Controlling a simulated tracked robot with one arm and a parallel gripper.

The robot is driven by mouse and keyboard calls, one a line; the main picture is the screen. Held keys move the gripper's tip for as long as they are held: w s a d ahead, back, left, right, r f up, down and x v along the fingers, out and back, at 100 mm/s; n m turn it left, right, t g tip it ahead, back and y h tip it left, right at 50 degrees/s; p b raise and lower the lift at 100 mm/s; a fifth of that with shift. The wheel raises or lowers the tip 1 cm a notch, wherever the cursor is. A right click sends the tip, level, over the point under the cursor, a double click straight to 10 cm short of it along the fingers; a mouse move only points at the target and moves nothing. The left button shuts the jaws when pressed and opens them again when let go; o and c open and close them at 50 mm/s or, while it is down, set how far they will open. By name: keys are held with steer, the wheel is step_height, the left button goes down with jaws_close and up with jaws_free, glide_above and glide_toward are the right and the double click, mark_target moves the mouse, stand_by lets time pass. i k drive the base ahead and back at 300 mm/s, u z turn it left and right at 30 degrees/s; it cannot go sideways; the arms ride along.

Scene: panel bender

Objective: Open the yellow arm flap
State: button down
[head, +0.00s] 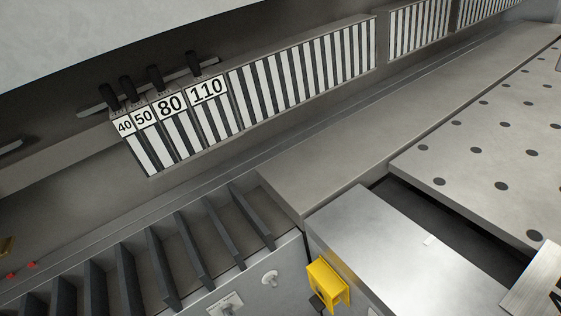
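A small yellow part (328,284), the only large yellow piece in view, sits at the bottom centre of the head view. It is on the front edge of the machine, beside a smooth grey metal cover (385,240). It looks like a bracket with a recessed front, and a small dark piece shows at its lower left. I cannot tell whether it is the flap or whether it stands open or shut. I cannot make out my gripper in this view, and nothing is seen touching the yellow part.
A row of striped tool segments (300,70), with blocks marked 40, 50, 80 and 110 (207,90), runs along the back. Dark slanted ribs (155,270) fill the lower left. A perforated table (490,160) lies at right, with a dark gap before it. A brushed metal piece (537,282) cuts the lower right corner.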

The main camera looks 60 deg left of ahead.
mark_target(320, 300)
steer(key=u, duration=0.65)
steer(key=k, duration=1.2)
steer(key=u, duration=0.25)
